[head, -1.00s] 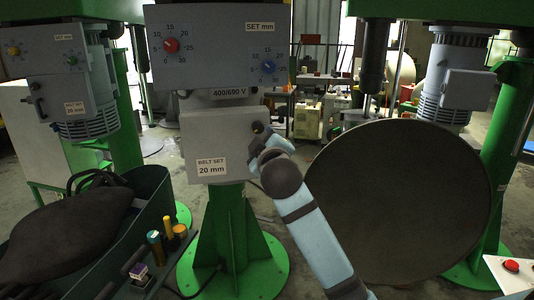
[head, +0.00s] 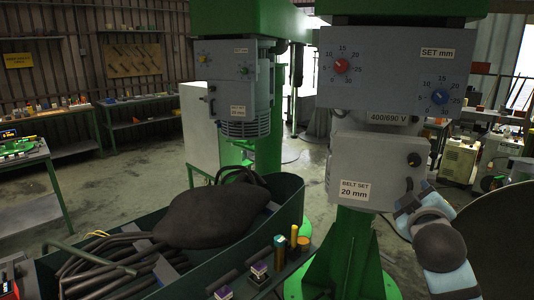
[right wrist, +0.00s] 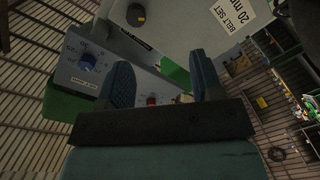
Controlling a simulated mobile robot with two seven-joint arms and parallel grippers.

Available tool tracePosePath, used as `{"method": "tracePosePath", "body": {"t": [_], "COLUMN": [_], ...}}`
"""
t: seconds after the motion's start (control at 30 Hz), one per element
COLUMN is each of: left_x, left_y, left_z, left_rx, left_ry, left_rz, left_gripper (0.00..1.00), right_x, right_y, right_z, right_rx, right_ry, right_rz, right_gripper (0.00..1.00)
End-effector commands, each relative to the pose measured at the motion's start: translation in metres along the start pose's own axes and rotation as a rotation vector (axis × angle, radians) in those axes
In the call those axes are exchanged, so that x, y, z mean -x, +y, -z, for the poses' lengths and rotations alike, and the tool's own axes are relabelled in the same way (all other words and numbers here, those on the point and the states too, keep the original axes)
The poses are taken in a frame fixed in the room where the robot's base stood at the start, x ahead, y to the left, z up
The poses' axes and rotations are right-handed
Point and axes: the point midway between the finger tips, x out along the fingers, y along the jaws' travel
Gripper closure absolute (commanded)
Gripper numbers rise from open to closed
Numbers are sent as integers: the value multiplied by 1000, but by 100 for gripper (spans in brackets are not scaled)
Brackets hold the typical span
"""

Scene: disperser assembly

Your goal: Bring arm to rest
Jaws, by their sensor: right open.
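My right gripper (head: 408,194) is in front of the lower right corner of the grey belt box (head: 375,165), just below its black knob (head: 414,159). In the right wrist view the two dark fingers of the right gripper (right wrist: 163,78) stand wide apart with nothing between them. The knob (right wrist: 135,14) and the "BELT SET 20 mm" label (right wrist: 240,18) show beyond the fingers and apart from them. My left gripper is not in view.
Above the box is a panel with a red dial (head: 341,66) and a blue dial (head: 439,97). A green bin (head: 285,205) holds a black bag (head: 212,215) and hoses. A large round disc (head: 500,235) stands right of my arm. Workbenches line the far left wall.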

Motion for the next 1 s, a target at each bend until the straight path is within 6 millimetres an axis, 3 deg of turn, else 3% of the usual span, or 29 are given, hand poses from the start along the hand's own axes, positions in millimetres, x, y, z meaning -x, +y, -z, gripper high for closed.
{"method": "tracePosePath", "body": {"t": [0.13,0.27,0.37,0.5,0.6,0.73,0.87,1.0], "left_x": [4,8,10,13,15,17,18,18], "left_y": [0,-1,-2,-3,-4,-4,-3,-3], "left_z": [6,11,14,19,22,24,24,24], "left_rx": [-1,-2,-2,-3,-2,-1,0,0], "left_ry": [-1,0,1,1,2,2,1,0], "left_rz": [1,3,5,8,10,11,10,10], "left_gripper": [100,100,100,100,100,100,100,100], "right_x": [12,44,82,150,200,252,279,284], "right_y": [-91,-177,-235,-303,-337,-363,-374,-376], "right_z": [-38,-80,-114,-161,-189,-214,-226,-228], "right_rx": [-44,-136,-225,-375,-480,-588,-647,-659], "right_ry": [14,15,-4,-58,-109,-167,-200,-206], "right_rz": [183,360,484,637,718,781,807,811], "right_gripper": [40,40,40,40,40,40,40,40]}}
